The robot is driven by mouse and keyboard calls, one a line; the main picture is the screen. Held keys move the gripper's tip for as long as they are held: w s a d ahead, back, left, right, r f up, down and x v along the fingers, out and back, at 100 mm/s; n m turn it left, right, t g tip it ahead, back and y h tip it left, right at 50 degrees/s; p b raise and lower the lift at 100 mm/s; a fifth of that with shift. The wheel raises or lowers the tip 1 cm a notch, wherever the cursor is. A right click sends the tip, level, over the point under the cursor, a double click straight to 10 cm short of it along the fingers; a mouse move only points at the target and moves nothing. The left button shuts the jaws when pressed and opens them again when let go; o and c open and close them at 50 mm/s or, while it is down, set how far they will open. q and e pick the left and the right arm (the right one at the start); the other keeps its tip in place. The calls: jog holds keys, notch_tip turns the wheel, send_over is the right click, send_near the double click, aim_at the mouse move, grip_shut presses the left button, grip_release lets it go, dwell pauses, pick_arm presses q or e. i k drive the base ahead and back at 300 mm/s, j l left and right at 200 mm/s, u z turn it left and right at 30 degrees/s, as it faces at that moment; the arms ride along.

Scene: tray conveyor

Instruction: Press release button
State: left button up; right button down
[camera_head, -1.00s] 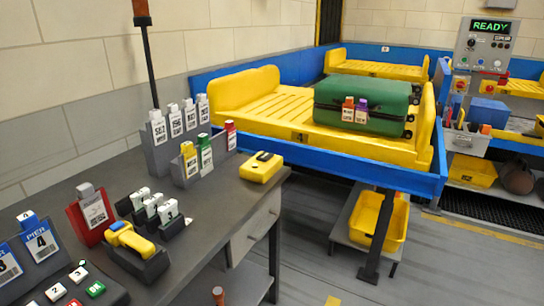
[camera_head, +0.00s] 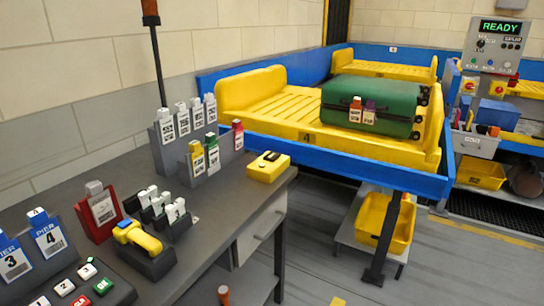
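No control in view is readably labelled as the release button. A control panel (camera_head: 497,47) with a green READY display stands at the upper right, with several small knobs and buttons below the display. A yellow box (camera_head: 262,174) with dark marks on top lies at the far right corner of the grey desk. A dark keypad (camera_head: 118,294) with white, red and green buttons is at the lower left, partly cut off. A green suitcase (camera_head: 385,97) with two tags lies on the yellow tray (camera_head: 262,118). Neither of my grippers is in view.
The grey desk (camera_head: 213,222) fills the lower left, with tag holders, a yellow handheld device (camera_head: 137,236) in a cradle and a pole. The blue conveyor rail (camera_head: 345,166) runs behind it. A yellow bin (camera_head: 384,226) stands below. The floor at lower right is clear.

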aim_at(272, 156)
jog(key=u, duration=0.35)
jog(key=i+l+u, duration=0.1)
jog(key=u, duration=0.25)
jog(key=l+u, duration=0.25)
jog(key=u, duration=0.15)
jog(key=i+l+u, duration=0.1)
jog(key=u, duration=0.25)
jog(key=l+u, duration=0.35)
jog(key=l, duration=1.5)
jog(key=i+u, duration=0.05)
